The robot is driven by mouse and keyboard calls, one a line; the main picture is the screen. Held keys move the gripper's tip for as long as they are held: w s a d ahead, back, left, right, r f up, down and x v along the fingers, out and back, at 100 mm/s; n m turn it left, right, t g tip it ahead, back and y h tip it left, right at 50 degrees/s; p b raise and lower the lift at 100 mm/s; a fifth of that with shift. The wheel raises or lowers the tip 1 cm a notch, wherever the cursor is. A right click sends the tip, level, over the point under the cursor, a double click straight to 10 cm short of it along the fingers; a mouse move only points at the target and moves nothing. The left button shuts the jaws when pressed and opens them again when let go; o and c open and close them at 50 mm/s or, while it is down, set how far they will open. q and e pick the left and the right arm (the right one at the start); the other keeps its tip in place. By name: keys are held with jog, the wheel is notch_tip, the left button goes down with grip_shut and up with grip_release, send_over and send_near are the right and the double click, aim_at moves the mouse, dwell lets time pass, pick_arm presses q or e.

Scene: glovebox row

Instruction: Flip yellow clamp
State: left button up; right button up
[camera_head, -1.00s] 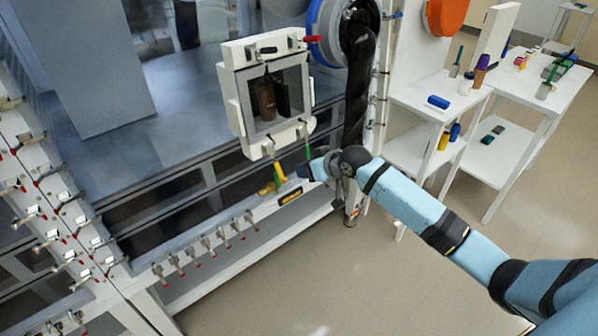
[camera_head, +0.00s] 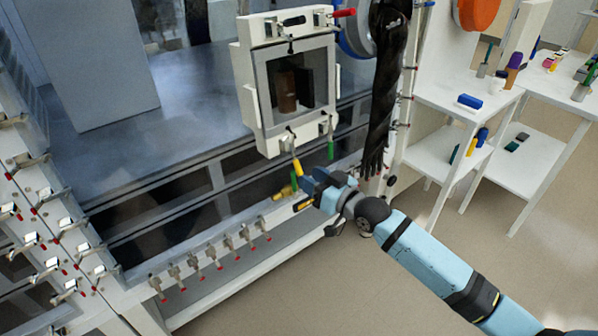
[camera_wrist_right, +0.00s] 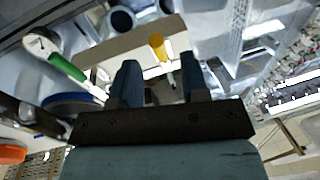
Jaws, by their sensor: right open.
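The yellow clamp (camera_head: 298,167) hangs at the bottom edge of the white framed hatch door (camera_head: 259,123), its yellow handle tip pointing down. In the right wrist view its yellow handle (camera_wrist_right: 157,45) shows ahead, between and beyond my fingertips. My right gripper (camera_head: 311,180) is just below and right of the handle, its fingers apart; in the wrist view the gripper (camera_wrist_right: 160,76) is open with nothing between the fingers. I cannot tell whether a finger touches the clamp. My left gripper is not in view.
A green-handled clamp (camera_head: 330,149) hangs right of the yellow one, and a red-handled clamp (camera_head: 343,13) is at the door's top right. A black glove (camera_head: 381,95) hangs close right. Several red-tipped valves (camera_head: 228,243) line the lower rail. White shelves (camera_head: 437,150) stand right.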

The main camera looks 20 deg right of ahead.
aim_at(299, 171)
jog(key=shift+x, duration=2.4)
grip_shut()
